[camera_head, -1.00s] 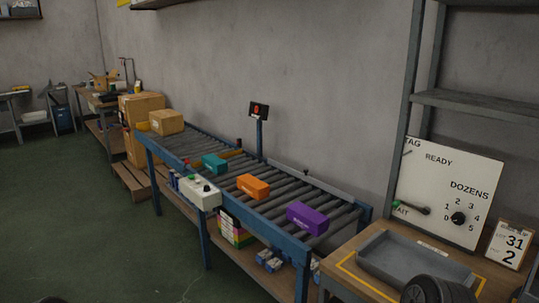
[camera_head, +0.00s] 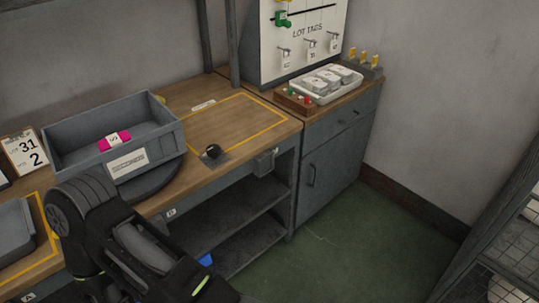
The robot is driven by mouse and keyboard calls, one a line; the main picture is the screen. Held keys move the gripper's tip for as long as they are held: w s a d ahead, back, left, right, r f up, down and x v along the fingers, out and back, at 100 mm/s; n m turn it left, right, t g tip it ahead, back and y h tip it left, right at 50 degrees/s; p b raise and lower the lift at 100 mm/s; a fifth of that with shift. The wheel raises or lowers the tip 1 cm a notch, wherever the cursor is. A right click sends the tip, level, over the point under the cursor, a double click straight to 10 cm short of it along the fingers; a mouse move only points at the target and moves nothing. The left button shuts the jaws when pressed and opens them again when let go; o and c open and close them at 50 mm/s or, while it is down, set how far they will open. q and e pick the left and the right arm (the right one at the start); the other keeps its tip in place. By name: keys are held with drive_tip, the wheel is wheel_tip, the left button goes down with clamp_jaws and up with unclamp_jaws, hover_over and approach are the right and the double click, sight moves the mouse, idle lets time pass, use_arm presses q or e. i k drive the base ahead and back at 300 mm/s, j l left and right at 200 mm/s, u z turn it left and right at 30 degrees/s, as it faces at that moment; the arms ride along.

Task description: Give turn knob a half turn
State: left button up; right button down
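A small black knob (camera_head: 212,151) stands on a grey plate at the front edge of the wooden bench, right of a grey bin (camera_head: 160,150). The bin has a white label on its front and sits on a dark round turntable (camera_head: 163,187). A pink item with a white band (camera_head: 115,140) lies inside the bin. A dark link of one of my arms fills the lower left and covers part of the bench front. Neither gripper's fingertips show, and nothing of mine touches the knob.
A yellow-outlined area (camera_head: 236,122) on the bench right of the bin is empty. A card reading 31 and 2 (camera_head: 24,153) stands at left. A white tray (camera_head: 326,84) of pale packs sits on the grey cabinet (camera_head: 335,150). A wire rack (camera_head: 510,250) stands at right.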

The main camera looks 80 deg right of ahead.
sight(214, 150)
drive_tip(key=l+z, duration=0.15)
drive_tip(key=z, duration=4)
drive_tip(key=k+j+z, duration=0.25)
drive_tip(key=k+j, duration=0.7)
drive_tip(key=j, duration=0.1)
